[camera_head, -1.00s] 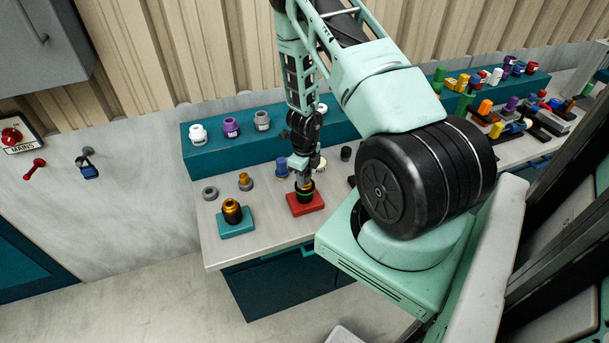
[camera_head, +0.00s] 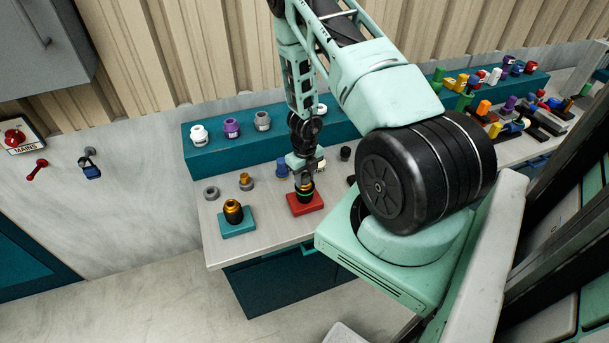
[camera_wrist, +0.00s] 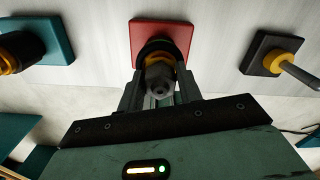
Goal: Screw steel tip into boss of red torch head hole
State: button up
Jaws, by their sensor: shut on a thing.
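The red torch head, a red base (camera_head: 304,208) with a dark round body (camera_head: 305,197), stands on the bench. The red base also shows in the wrist view (camera_wrist: 176,33). My gripper (camera_head: 304,184) is directly above the body, pointing down. In the wrist view my gripper (camera_wrist: 160,92) is shut on a grey steel tip (camera_wrist: 159,77), which lines up with the dark body behind it. The fingers hide much of the contact, so I cannot tell how deep the tip sits in the boss.
A teal base with a dark and gold torch head (camera_head: 233,211) stands to the left. A grey ring (camera_head: 211,193) and a small brass part (camera_head: 245,181) lie behind it. A teal shelf (camera_head: 205,155) carries white, purple and grey caps. The bench front is clear.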

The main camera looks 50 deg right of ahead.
aim_at(305, 173)
jog(key=shift+r+m+p, duration=0.15)
jog(key=shift+m+p, duration=0.15)
jog(key=shift+m, duration=0.5)
jog(key=shift+m+p, duration=0.7)
jog(key=shift+m, duration=0.2)
jog(key=o, duration=1)
notch_tip(305, 173, up, 12)
jog(key=shift+f, duration=0.1)
